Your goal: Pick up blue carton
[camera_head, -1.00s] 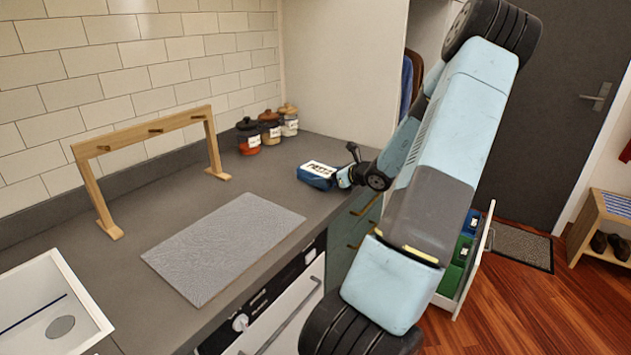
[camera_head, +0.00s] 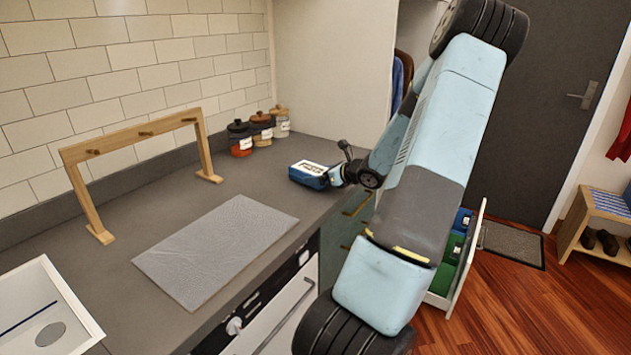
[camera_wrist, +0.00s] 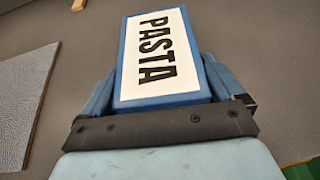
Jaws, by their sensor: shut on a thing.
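The blue carton (camera_head: 308,174) has a white label and lies on the grey counter near its right end. In the wrist view the carton (camera_wrist: 208,62) shows its label reading PASTA. My gripper (camera_head: 334,175) reaches in from the right and is shut on the carton's near end. In the wrist view its fingers (camera_wrist: 160,92) lie along both sides of the carton. I cannot tell whether the carton touches the counter or is just above it.
A wooden peg rack (camera_head: 140,135) and several lidded jars (camera_head: 261,130) stand by the tiled wall. A grey mat (camera_head: 215,250) lies on the counter, with a white sink (camera_head: 78,312) at the left. An open drawer (camera_head: 466,262) holds blue and green bins.

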